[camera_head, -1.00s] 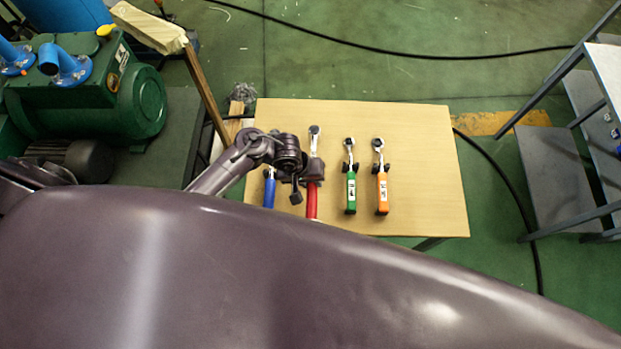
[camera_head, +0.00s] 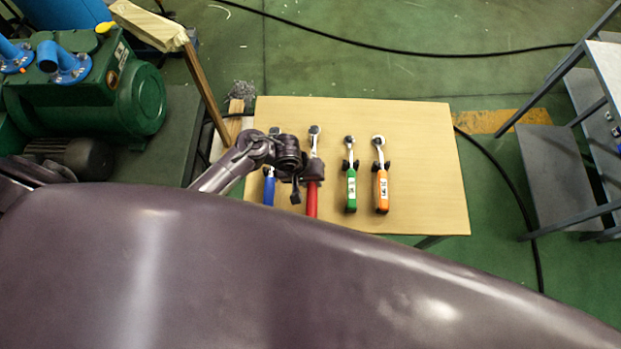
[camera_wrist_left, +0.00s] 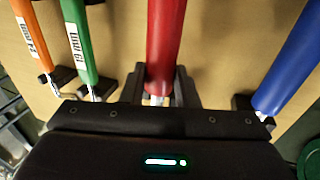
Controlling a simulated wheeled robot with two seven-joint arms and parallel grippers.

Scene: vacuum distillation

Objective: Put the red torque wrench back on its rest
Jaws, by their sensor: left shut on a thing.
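The red torque wrench has a red handle (camera_head: 311,199) and a metal head (camera_head: 314,131), and lies lengthwise over the wooden table between the blue and green wrenches. My left gripper (camera_head: 312,171) is shut on it near the top of the handle. In the left wrist view, the red handle (camera_wrist_left: 165,42) runs up from between the fingers (camera_wrist_left: 160,88). The gripper hides the red wrench's rest, so I cannot tell whether the wrench touches it. My right gripper is not in view.
A blue wrench (camera_head: 269,190) lies close left of the gripper. A green wrench (camera_head: 351,191) and an orange wrench (camera_head: 382,191) lie to the right on black rests. The wooden table (camera_head: 425,160) is clear at its right side. A green pump (camera_head: 90,95) stands left.

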